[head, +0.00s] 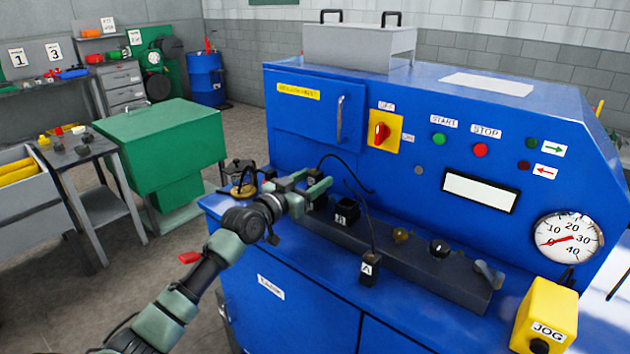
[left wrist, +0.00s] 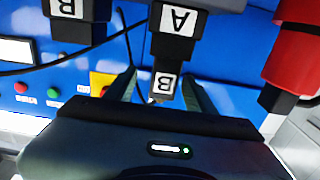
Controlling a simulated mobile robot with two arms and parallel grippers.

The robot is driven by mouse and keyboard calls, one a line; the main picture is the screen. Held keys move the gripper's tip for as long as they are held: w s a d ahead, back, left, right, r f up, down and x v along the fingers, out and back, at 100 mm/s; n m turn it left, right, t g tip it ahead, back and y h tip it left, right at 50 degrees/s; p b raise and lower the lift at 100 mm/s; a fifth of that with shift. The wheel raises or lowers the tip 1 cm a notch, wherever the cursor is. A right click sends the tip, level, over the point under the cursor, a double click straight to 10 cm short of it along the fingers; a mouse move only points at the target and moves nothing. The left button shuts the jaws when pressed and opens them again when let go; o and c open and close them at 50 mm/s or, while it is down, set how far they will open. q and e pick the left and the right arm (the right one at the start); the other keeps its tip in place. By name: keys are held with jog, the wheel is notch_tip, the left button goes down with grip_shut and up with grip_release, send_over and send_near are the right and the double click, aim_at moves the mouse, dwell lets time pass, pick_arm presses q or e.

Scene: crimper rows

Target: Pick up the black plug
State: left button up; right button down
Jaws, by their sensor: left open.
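A black plug labelled B (left wrist: 165,84) shows between the fingers of my left gripper (head: 307,187) in the left wrist view. Next to it is a black block labelled A (left wrist: 174,20); I cannot tell whether the plug sits in it. My left gripper is open, at the left end of the dark strip on the blue machine, and hides most of this plug in the head view. A second black plug, labelled A (head: 370,271), is at the strip's front edge on a black cable. A black socket labelled B (head: 346,213) stands on the strip. My right gripper is out of view.
The blue machine (head: 300,131) rises behind the strip (head: 420,262), with a red switch (head: 381,132) and a gauge (head: 568,240). A yellow JOG box (head: 546,316) stands at the right. A green cabinet (head: 165,140) is at the left. Black cables arch near my gripper.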

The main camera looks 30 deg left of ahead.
aim_at(322, 173)
pick_arm(q)
jog(key=w, duration=0.4)
jog(key=shift+p, duration=0.35)
jog(key=shift+w+f, duration=0.1)
jog(key=shift+w, duration=0.1)
jog(key=shift+s, duration=0.1)
jog(key=shift+c, duration=1.3)
grip_shut()
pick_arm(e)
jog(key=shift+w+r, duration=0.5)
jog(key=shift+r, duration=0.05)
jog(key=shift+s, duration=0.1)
